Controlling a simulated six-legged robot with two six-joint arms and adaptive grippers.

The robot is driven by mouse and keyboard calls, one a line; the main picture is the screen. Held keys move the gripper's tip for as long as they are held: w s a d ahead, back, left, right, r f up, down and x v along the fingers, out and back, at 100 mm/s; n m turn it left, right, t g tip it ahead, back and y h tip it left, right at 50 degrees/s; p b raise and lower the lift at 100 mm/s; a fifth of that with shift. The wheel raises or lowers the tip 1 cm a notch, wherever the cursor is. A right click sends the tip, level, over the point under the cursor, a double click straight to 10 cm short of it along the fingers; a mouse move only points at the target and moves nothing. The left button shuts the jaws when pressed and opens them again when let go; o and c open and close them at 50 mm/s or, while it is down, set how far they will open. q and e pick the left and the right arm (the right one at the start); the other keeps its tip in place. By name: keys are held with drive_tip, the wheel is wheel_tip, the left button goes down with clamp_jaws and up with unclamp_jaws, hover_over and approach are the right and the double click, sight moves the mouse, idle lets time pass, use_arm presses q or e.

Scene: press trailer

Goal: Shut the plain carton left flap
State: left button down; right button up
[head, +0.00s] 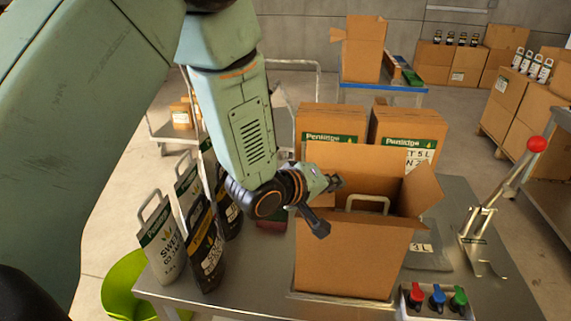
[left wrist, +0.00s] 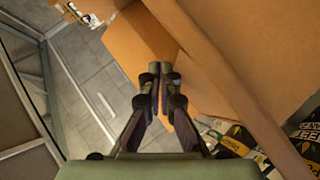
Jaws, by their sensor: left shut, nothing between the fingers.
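The plain carton (head: 345,262) stands upright and open on the metal table. Its back flap (head: 360,160) stands up and its right flap (head: 421,190) leans outward. A bag handle (head: 368,203) shows inside. My left gripper (head: 332,185) is shut and empty over the carton's left side, in front of the back flap. The left flap is largely hidden behind my gripper in the head view. In the left wrist view the closed fingertips (left wrist: 160,68) are close to brown cardboard (left wrist: 140,42); I cannot tell whether they touch. My right gripper is not in view.
Several tall bags (head: 163,245) stand left of the carton. Two printed cartons (head: 330,120) stand behind it. A lever press with a red knob (head: 537,144) is at the right. A box with coloured switches (head: 437,300) is at the front right.

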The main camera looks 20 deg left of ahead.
use_arm(q)
drive_tip(key=shift+a+f, duration=0.1)
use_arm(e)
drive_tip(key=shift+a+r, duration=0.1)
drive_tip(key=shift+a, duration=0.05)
use_arm(q)
drive_tip(key=shift+a, duration=0.2)
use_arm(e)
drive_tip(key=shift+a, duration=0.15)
use_arm(q)
drive_tip(key=shift+s+d, duration=0.1)
drive_tip(key=shift+d, duration=0.1)
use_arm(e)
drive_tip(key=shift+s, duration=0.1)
use_arm(q)
drive_tip(key=shift+d, duration=0.1)
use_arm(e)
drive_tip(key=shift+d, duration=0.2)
